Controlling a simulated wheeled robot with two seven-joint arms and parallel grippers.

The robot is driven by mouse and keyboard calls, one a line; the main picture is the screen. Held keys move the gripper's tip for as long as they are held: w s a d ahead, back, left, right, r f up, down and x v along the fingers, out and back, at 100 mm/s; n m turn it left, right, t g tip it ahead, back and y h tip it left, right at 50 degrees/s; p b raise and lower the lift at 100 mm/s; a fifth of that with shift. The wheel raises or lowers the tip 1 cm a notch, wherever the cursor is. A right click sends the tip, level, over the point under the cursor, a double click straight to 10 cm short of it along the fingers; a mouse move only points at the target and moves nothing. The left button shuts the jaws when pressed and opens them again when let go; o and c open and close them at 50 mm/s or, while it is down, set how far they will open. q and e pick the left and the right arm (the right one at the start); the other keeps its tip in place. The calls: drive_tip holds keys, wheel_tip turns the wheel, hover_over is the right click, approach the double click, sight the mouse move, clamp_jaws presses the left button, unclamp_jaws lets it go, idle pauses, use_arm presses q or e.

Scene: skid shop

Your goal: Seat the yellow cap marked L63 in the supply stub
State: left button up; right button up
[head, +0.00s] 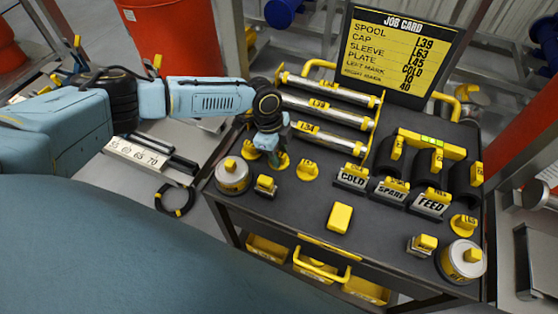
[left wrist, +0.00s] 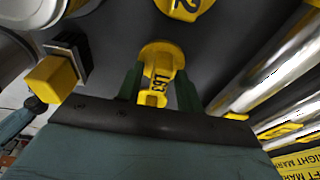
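The yellow cap marked L63 (left wrist: 158,85) stands on the dark cart top. In the head view the cap (head: 281,161) is partly hidden by my left gripper. My left gripper (head: 272,154) reaches down over it. In the left wrist view the two green fingers of the gripper (left wrist: 160,88) stand on either side of the cap's upright tab, with narrow gaps seeming to show. The cap's round base rests on the cart. My right gripper is not in view. I cannot make out a part labelled as the supply stub.
Another yellow cap (left wrist: 185,6) stands close by, and a third (head: 307,171) stands to the right. A yellow-topped block (head: 265,186) and canister (head: 232,176) are near. Metal spools (head: 325,115) lie behind.

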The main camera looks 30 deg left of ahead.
sight(279, 153)
use_arm(q)
drive_tip(key=shift+c, duration=0.2)
clamp_jaws()
drive_tip(key=shift+r+p, duration=3.45)
drive_tip(key=shift+r, duration=0.15)
